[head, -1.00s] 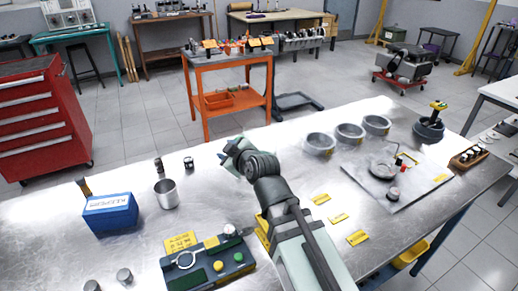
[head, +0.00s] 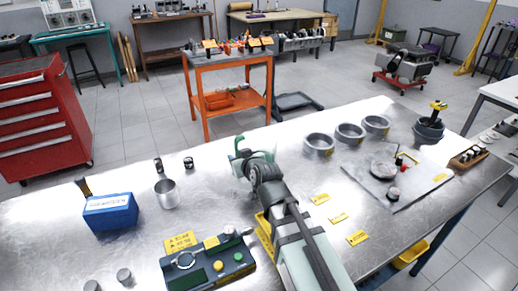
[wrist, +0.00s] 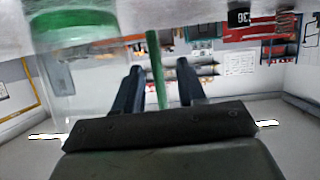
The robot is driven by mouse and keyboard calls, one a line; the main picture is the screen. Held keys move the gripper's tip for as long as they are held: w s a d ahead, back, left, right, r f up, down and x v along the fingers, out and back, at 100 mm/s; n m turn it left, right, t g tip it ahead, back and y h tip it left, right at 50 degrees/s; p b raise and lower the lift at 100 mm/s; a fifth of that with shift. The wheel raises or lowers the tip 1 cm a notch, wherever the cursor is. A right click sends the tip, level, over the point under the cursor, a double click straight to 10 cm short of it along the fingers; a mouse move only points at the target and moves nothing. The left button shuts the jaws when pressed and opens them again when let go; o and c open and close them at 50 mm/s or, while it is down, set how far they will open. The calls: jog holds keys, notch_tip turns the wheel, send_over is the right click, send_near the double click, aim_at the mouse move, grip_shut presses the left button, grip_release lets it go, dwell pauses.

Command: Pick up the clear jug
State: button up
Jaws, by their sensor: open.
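The clear jug (wrist: 75,80) fills the left of the wrist view, see-through with a green rim (wrist: 75,28). Its upright green handle (wrist: 155,75) stands between the two dark fingers of my gripper (wrist: 159,66). The fingers are apart, with a gap showing on each side of the handle. In the head view, the jug (head: 238,166) stands on the metal bench, mostly hidden behind my wrist, with green showing at its top.
A metal cup (head: 166,194) and a blue box (head: 110,212) stand on the bench to the left. A control box (head: 208,265) is at the front. Several grey rings (head: 319,145) and a flat tray (head: 410,190) lie to the right.

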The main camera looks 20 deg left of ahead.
jog(key=x, duration=0.5)
jog(key=shift+c, duration=0.4)
grip_shut()
